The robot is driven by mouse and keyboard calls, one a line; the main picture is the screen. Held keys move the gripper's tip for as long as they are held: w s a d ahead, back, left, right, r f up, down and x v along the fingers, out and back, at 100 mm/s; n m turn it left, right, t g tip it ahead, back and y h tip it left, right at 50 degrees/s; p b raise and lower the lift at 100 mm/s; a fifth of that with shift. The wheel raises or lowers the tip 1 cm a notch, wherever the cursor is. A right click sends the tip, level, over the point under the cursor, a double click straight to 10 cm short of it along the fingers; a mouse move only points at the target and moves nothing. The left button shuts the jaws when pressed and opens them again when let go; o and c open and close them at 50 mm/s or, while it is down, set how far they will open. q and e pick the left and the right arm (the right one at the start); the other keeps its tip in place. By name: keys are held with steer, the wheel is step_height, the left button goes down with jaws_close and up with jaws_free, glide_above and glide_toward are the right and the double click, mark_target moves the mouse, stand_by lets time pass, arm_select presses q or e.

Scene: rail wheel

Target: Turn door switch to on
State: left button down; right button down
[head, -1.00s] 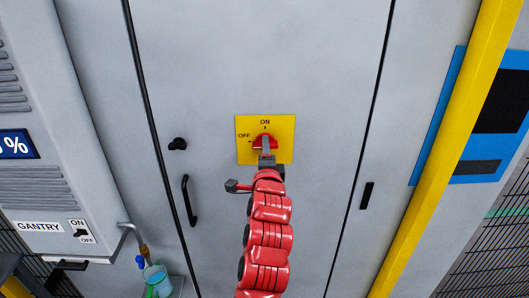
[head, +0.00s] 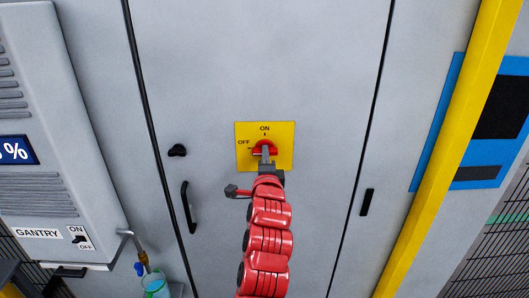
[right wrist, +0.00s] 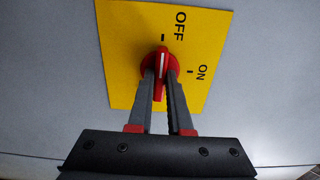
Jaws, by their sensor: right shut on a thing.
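The door switch is a red rotary knob (head: 258,152) on a yellow plate (head: 283,131) fixed to the grey door. The plate is marked ON at the top and OFF at the left in the head view. In the right wrist view, the white line on the knob (right wrist: 163,60) points at the OFF mark. My right gripper (head: 265,156) is shut on the knob. Its fingers (right wrist: 162,96) lie on either side of the red handle in the right wrist view and partly cover it. My left gripper is in neither view.
A black door handle (head: 188,207) and a small black knob (head: 177,151) are left of the switch. A cabinet labelled GANTRY (head: 38,233) stands at the left. A yellow post (head: 440,170) rises at the right. The door around the plate is clear.

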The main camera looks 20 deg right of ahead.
steer(key=shift+f+m+b, duration=0.1)
steer(key=shift+m+b, duration=0.25)
steer(key=shift+m, duration=1.85)
steer(key=m+p, duration=0.4)
steer(key=shift+m, duration=0.3)
